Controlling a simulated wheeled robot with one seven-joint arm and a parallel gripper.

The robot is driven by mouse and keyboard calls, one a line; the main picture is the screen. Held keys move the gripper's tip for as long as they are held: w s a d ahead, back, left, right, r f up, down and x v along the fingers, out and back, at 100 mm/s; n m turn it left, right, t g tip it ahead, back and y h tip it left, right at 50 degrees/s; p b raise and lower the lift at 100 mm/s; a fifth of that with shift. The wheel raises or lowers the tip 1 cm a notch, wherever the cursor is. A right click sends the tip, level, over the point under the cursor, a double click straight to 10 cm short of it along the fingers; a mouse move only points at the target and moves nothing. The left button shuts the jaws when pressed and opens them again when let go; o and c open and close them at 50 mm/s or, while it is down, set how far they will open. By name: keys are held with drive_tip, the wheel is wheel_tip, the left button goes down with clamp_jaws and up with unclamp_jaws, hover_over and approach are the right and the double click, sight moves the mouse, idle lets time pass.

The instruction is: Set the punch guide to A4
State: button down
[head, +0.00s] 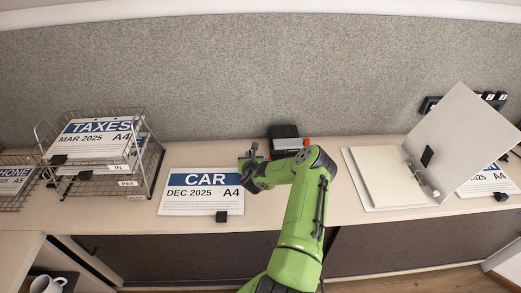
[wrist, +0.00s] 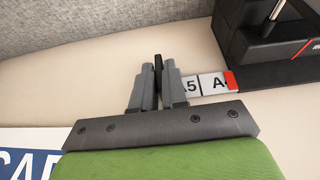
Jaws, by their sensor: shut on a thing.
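The black hole punch (head: 285,132) stands on the counter near the back wall, and part of it shows at the upper right of the wrist view (wrist: 262,55). Its pale guide bar (wrist: 205,86) sticks out to the left, with the labels "A5" and "A4" showing. A red marker (wrist: 231,80) sits at the punch's edge and partly covers the "A4". My gripper (wrist: 158,85) is shut on the thin black end tab (wrist: 158,64) of the guide. In the head view my gripper (head: 250,160) is just left of the punch, and the guide is hard to make out.
A "CAR" A4 sheet (head: 190,201) lies left of my arm, with a black clip (head: 221,216) at its lower edge. A wire tray stack (head: 145,170) stands at the left. An open binder (head: 375,207) lies at the right. The grey wall panel (head: 230,70) is close behind.

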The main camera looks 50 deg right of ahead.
drive_tip(key=shift+w+a, duration=0.3)
drive_tip(key=shift+a, duration=0.05)
drive_tip(key=c, duration=1.5)
unclamp_jaws()
drive_tip(key=p+v, duration=0.1)
drive_tip(key=v, duration=1.4)
drive_tip(key=shift+s+a+r, duration=0.1)
drive_tip(key=shift+s+a, duration=0.15)
drive_tip(key=shift+w, duration=0.1)
